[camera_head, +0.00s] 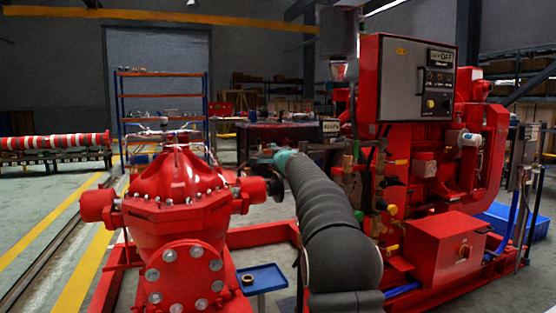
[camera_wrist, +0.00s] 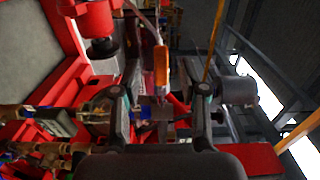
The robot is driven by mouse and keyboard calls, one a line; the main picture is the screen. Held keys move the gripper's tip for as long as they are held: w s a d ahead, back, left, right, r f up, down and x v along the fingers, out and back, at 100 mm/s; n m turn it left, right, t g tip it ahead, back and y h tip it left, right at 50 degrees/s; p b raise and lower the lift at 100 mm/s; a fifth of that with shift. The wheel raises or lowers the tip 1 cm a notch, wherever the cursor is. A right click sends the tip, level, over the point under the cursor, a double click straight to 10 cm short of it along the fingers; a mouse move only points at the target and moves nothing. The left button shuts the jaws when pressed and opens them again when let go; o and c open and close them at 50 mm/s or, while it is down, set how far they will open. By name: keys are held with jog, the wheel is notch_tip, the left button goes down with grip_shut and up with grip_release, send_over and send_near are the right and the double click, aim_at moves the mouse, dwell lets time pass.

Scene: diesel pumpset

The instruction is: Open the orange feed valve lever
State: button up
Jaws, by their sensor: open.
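In the wrist view an orange lever (camera_wrist: 161,66) stands upright in the picture, between the two fingers of my gripper (camera_wrist: 166,72). The fingers are spread wide with clear space on both sides of the lever, and neither touches it. I cannot tell from this view how deep the lever sits between them. In the head view my arm reaches away from the camera, and its sleeve hides most of my gripper. I cannot make out the orange lever for sure there.
A red pump casing (camera_head: 175,200) stands left of my arm. A red control cabinet (camera_head: 415,80), brass fittings with yellow handles (camera_head: 391,208) and a red box (camera_head: 435,250) stand to its right. A blue tray (camera_head: 262,279) is low beside the pump.

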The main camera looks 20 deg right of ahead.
jog(key=s, duration=0.7)
jog(key=shift+s, duration=0.15)
jog(key=shift+a, duration=0.15)
dwell(1.1)
